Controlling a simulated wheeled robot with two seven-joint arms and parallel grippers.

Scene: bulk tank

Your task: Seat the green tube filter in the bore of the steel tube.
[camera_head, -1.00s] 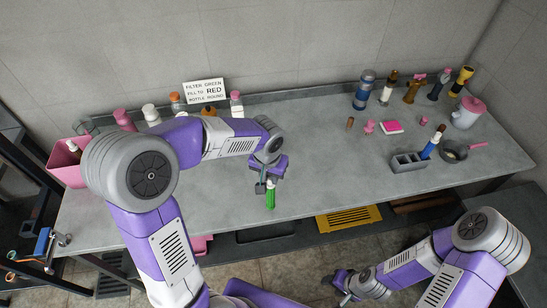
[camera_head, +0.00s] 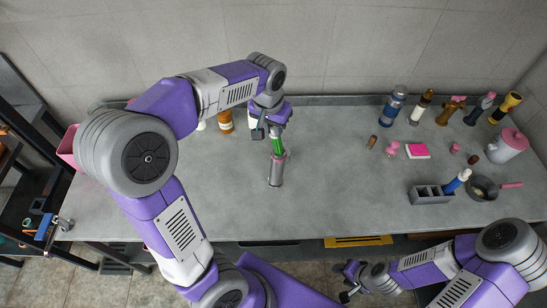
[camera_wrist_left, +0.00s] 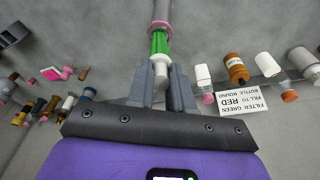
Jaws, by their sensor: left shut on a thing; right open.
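The green tube filter (camera_head: 277,146) is in my left gripper (camera_head: 270,128), held by its pale end. In the left wrist view, that end sits between the fingers (camera_wrist_left: 161,78) and the green body (camera_wrist_left: 158,43) points away from them. The steel tube (camera_head: 275,175) stands on the bench below, with a pink ring (camera_wrist_left: 160,26) at its mouth. The filter's far end meets this mouth, roughly in line with the tube. I cannot tell how deep it sits in the bore. My right gripper (camera_head: 347,283) is open and empty, low in front of the bench.
An orange bottle (camera_head: 225,122) stands behind, left of my left gripper. A grey holder (camera_head: 431,195), a pan (camera_head: 483,188) and a pink-lidded jug (camera_head: 507,146) are on the right. Bottles and torches line the back right. The bench (camera_head: 340,195) is clear between.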

